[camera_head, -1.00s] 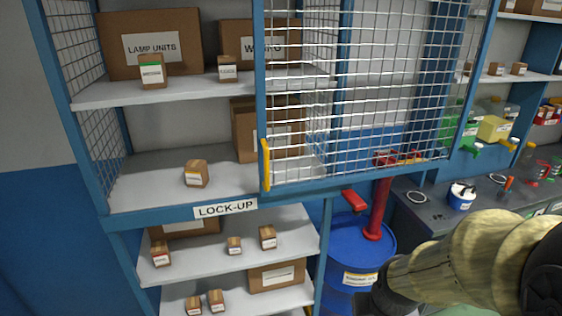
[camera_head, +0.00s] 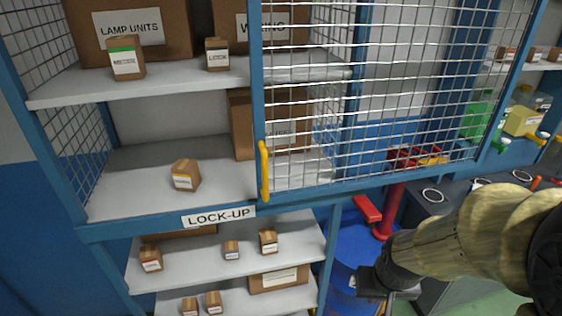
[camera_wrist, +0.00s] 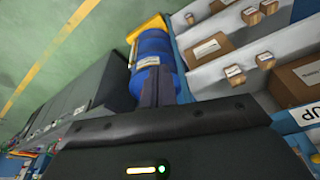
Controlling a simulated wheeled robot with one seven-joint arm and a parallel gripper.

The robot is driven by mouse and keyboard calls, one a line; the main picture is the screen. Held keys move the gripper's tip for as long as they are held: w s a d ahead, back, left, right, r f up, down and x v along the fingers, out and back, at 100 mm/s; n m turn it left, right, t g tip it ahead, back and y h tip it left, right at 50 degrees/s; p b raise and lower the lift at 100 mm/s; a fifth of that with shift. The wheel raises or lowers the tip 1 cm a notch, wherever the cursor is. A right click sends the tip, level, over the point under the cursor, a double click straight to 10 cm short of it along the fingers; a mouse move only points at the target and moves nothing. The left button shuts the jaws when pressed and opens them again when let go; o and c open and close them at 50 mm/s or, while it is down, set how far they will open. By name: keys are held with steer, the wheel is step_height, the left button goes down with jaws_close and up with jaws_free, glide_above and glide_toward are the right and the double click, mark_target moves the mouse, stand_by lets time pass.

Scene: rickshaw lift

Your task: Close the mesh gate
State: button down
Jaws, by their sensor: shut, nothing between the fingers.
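The mesh gate (camera_head: 390,95) is a blue-framed wire panel across the right part of the lock-up cage in the head view. The cage's left part is open, with its shelves and boxes bare to view. A yellow handle (camera_head: 264,171) stands upright on the gate's left frame edge. My gripper (camera_head: 372,290) is at the lower right, below and to the right of the handle and apart from the gate. In the wrist view my gripper's fingers (camera_wrist: 157,87) are together and hold nothing. The gate is not clearly seen in the wrist view.
The lock-up shelf (camera_head: 160,225) holds cartons, with more on shelves below. A blue drum (camera_head: 350,250) with a red pump (camera_head: 392,208) stands behind my gripper. A workbench (camera_head: 430,200) lies at the right. Green floor shows at the lower right.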

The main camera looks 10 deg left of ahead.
steer(key=shift+s, duration=0.1)
steer(key=w+a+r+y+b, duration=0.2)
steer(key=w+a+r, duration=0.1)
steer(key=w+r, duration=0.35)
steer(key=w+a+r+y+b, duration=0.1)
steer(key=w+a+r, duration=0.2)
steer(key=w+r, duration=0.35)
steer(key=w+a+r+n+y, duration=0.1)
steer(key=a+r, duration=0.2)
steer(key=r, duration=0.3)
steer(key=w+a+r+n+t+y+b, duration=0.1)
steer(key=a+r+n+y, duration=0.1)
steer(key=a+r, duration=0.2)
step_height(320, 180, up, 3)
steer(key=shift+r, duration=0.1)
steer(key=shift+w, duration=0.1)
